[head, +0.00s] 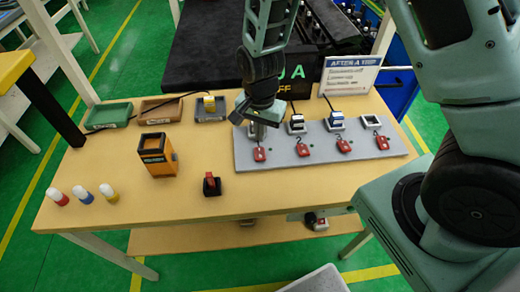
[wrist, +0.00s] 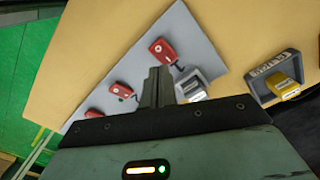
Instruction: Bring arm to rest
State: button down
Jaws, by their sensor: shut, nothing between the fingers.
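My arm reaches down from the top middle of the head view. My gripper (head: 258,118) is over the left end of a grey panel (head: 322,148) on the table, close above its leftmost clip station. In the wrist view my gripper (wrist: 158,82) has its two fingers together, with nothing seen between them. Whether the fingers touch the block cannot be told.
The panel carries several red tags (head: 303,149) and sockets. An orange box (head: 155,155), a black-and-red switch (head: 211,184), small trays (head: 108,116), three coloured bottles (head: 83,194) and a sign (head: 349,76) stand on the wooden table (head: 120,200). Its front middle is clear.

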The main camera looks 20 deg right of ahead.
dwell(0.3)
jog(key=s+a+r+n+b, duration=0.2)
jog(key=s+a+r+n, duration=0.1)
jog(key=s+r+n, duration=0.3)
jog(key=s+a+r+n+b, duration=0.2)
jog(key=s+r+n, duration=0.5)
jog(key=s+n, duration=0.4)
jog(key=s+a, duration=0.1)
jog(key=s, duration=0.2)
jog(key=shift+a+y+b, duration=0.15)
jog(key=shift+y+b, duration=0.15)
jog(key=shift+b, duration=0.1)
